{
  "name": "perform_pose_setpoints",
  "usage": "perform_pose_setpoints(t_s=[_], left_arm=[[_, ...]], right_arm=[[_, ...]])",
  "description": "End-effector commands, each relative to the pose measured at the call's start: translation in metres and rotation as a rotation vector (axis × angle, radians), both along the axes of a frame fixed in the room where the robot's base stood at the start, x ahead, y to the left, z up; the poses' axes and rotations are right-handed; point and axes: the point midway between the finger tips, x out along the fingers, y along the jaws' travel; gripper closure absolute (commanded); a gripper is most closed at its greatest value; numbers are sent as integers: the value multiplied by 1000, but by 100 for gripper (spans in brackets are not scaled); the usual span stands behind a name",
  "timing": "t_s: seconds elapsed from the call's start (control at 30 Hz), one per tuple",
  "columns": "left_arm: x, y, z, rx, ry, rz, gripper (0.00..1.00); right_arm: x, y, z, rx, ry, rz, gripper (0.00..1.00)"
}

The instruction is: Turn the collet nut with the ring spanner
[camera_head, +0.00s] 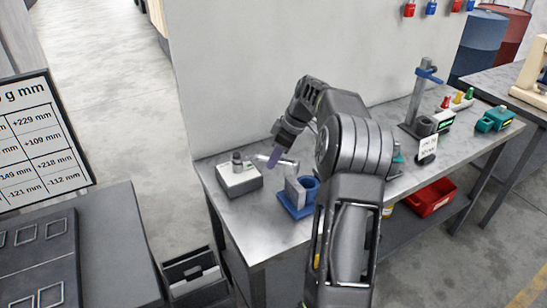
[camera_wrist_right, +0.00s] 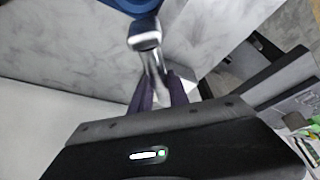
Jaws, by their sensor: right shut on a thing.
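My right gripper (camera_head: 277,157), with purple fingers, is shut on the silver spanner (camera_head: 287,165) above the bench. The wrist view shows the fingers (camera_wrist_right: 160,92) around the spanner's handle, and its thicker end (camera_wrist_right: 145,35) reaching away from them. A pale block (camera_head: 240,179) stands left of the gripper with a small dark, nut-like piece (camera_head: 237,158) on top; I take this as the collet nut. The spanner's left end appears close to it, but I cannot tell whether they touch. My left gripper is not in view.
A blue holder (camera_head: 297,207) with an upright plate and ring stands just right of the spanner on the grey bench (camera_head: 235,216). Farther right are a clamp stand (camera_head: 420,98), a teal tool (camera_head: 494,119) and a red bin (camera_head: 430,197) on the lower shelf. A wall stands behind.

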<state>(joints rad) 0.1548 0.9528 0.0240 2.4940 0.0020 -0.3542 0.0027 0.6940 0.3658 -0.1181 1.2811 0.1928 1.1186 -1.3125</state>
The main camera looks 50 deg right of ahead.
Motion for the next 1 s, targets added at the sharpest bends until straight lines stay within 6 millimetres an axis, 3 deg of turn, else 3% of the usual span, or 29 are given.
perform_pose_setpoints(t_s=[0.2, 0.67, 1.0], left_arm=[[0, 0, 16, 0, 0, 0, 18], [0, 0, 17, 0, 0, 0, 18], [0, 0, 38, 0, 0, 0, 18]], right_arm=[[5, -10, 3, 1, -2, 81, 100], [6, -12, 2, 0, -2, 105, 100], [12, -21, 4, 0, -2, 191, 100]])
